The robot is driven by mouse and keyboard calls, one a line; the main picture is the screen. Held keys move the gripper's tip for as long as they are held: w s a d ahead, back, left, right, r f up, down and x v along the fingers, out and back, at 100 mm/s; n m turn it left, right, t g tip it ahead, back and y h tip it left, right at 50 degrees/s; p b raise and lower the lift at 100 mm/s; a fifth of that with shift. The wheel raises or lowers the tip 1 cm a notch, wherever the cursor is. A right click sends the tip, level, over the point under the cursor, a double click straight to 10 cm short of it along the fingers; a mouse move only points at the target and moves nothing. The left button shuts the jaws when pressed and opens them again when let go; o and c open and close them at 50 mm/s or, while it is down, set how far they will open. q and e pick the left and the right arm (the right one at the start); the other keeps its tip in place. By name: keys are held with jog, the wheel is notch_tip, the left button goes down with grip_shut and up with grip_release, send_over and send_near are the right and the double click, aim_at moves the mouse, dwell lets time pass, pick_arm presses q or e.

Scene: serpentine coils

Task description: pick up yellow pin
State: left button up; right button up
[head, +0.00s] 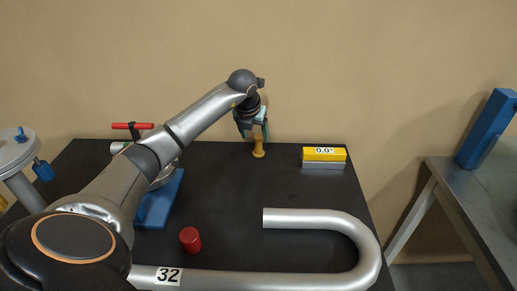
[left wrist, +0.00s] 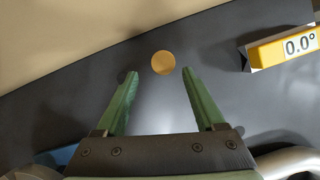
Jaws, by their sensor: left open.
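The yellow pin (head: 258,149) stands upright near the back edge of the black table (head: 220,215). In the left wrist view its round top (left wrist: 163,63) shows as an ochre disc between and slightly beyond the tips of my left gripper's green fingers. My left gripper (head: 253,136) is open and directly above the pin, pointing down. The fingers (left wrist: 161,78) are spread on either side with nothing held. In the head view the fingers partly cover the pin's upper part. My right gripper is not in view.
A yellow and grey box marked 0.0° (head: 323,155) sits right of the pin. A red cylinder (head: 190,240) and a bent silver pipe (head: 320,220) lie nearer. A blue-based device (head: 160,205) stands left. A grey side table (head: 475,185) holds a blue block (head: 488,128).

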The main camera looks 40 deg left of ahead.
aim_at(258, 138)
pick_arm(q)
jog(key=x, duration=0.5)
jog(key=shift+w+d+r, duration=0.1)
jog(key=shift+w+r, duration=0.05)
jog(key=shift+w, duration=0.2)
grip_shut()
dwell(0.3)
